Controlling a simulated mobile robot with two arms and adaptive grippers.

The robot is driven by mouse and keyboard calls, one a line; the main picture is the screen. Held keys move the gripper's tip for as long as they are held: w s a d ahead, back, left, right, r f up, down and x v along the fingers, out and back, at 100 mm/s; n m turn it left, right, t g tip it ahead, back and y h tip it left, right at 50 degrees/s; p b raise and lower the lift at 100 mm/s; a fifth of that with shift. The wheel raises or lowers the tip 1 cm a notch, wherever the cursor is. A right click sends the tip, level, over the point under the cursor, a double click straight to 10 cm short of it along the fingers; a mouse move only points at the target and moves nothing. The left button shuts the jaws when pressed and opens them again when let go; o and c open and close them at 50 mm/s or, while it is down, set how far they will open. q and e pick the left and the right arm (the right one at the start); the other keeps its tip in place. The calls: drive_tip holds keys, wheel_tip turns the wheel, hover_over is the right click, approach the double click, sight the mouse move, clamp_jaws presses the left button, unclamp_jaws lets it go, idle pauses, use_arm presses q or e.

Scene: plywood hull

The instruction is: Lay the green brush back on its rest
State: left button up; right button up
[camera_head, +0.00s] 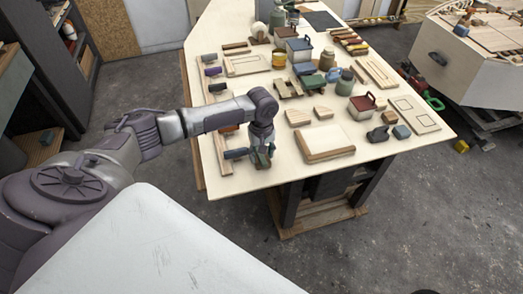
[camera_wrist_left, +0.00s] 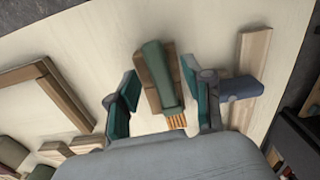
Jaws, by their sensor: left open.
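The green brush (camera_wrist_left: 157,72), with orange bristles at its near end, lies along a brown wooden piece (camera_wrist_left: 144,84) that looks like its rest. It appears to lie on that piece, slightly askew; the contact is hidden. My left gripper (camera_wrist_left: 159,68) is open, with one teal-padded finger on each side of the brush and visible gaps between. In the head view my left gripper (camera_head: 249,158) points down at the table's near left edge and covers most of the brush. My right gripper is in neither view.
The pale table (camera_head: 241,180) holds many things. A wooden-framed board (camera_head: 326,143) lies right of the gripper, with small wood blocks (camera_head: 299,117) behind it. In the wrist view a pale wood strip (camera_wrist_left: 251,60) lies just right of the right finger.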

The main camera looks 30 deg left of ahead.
use_arm(q)
drive_tip(key=shift+r, duration=0.1)
wheel_tip(320, 180, up, 12)
idle(0.4)
idle(0.4)
